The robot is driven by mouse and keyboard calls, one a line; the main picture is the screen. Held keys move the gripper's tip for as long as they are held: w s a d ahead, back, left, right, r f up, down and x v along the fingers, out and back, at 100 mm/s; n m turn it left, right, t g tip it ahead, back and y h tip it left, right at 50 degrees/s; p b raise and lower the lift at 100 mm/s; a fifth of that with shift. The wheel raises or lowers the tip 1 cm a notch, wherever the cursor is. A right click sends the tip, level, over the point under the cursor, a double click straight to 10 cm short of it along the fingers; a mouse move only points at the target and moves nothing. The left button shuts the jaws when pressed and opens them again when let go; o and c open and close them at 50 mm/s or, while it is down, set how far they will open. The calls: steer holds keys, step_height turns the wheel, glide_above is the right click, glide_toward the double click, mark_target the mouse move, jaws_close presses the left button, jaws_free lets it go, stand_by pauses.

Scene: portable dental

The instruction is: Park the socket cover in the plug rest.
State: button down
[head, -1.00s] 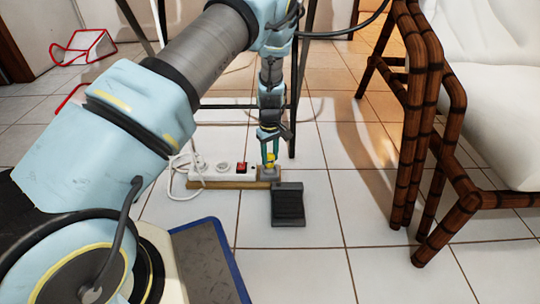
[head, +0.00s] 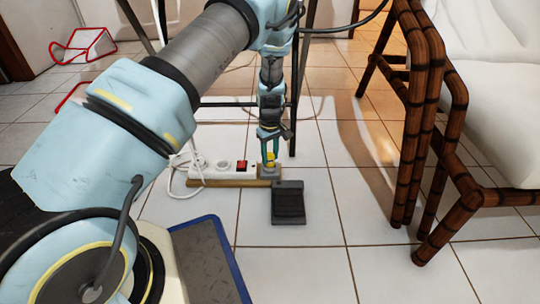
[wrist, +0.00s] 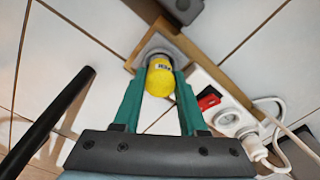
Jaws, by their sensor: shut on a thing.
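The socket cover (wrist: 161,77) is a yellow cylinder with dark lettering. My gripper (wrist: 162,82) is shut on it, with one green finger on each side. In the wrist view the cover is in front of a grey, wood-edged piece (wrist: 153,45) at the end of the power strip's board, which looks like the plug rest. The cover hides much of that piece, so I cannot tell whether it is seated or just above. In the head view the yellow cover (head: 270,157) is between the fingertips, directly over the grey block (head: 269,171).
A white power strip (head: 209,172) with a red switch and a white plug lies left of the cover. A dark grey pedal-like block (head: 288,204) is just in front. A bamboo chair (head: 420,150) stands right. A dark stand leg is close by. Floor tiles between are clear.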

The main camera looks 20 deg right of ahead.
steer(key=shift+f+b, duration=0.4)
steer(key=shift+f, duration=0.55)
stand_by(0.4)
steer(key=shift+c, duration=1.9)
jaws_free()
